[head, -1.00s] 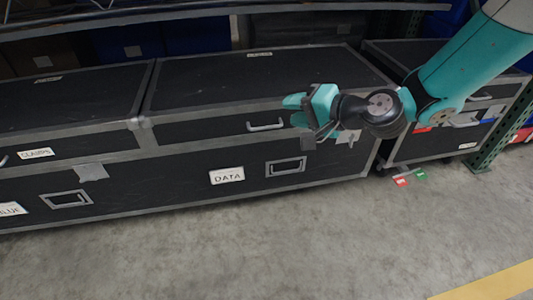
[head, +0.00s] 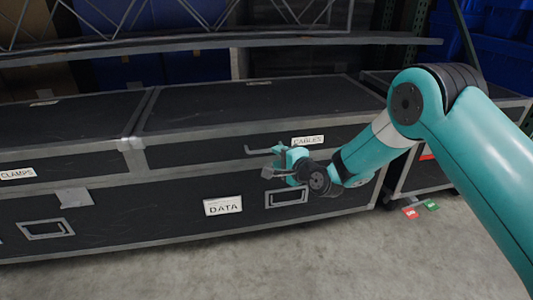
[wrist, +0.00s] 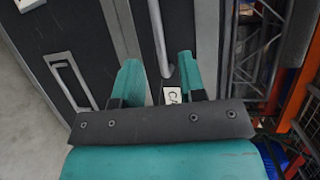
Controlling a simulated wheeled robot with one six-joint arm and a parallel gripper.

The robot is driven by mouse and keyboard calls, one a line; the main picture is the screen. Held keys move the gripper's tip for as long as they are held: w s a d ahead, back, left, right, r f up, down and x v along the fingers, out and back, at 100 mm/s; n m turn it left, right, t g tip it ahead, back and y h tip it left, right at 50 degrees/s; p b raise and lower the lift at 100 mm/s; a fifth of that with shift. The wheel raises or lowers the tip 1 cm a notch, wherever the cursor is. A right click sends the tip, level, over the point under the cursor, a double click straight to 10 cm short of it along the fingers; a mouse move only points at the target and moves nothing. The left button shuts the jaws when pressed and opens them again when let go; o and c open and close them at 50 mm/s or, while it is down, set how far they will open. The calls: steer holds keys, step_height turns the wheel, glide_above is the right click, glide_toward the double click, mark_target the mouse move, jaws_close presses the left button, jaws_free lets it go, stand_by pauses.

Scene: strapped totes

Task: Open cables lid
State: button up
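The cables lid (head: 230,158) is the dark upper front with metal edging, marked by a white CABLES label (head: 308,140); it looks closed. Its grey bar handle (head: 252,151) sits left of the label and also shows in the wrist view (wrist: 158,35). My gripper (head: 277,165) is at the handle's right end, in front of the lid. In the wrist view its two teal fingers (wrist: 158,75) are apart, with the handle's end between them, nearer the right finger. I cannot tell whether they touch it. The label is partly hidden by the gripper in the wrist view.
Below is a dark front with a DATA label (head: 223,206) and a recessed handle (head: 287,197). A CLAMPS case (head: 60,172) stands to the left. A metal shelf beam (head: 200,43) runs above and behind the top. The concrete floor (head: 330,260) in front is clear.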

mark_target(268, 151)
steer(key=b+x, duration=0.1)
steer(key=x, duration=0.5)
steer(key=shift+w+a+b, duration=0.25)
steer(key=shift+w+b, duration=0.05)
steer(key=shift+b, duration=0.05)
jaws_close()
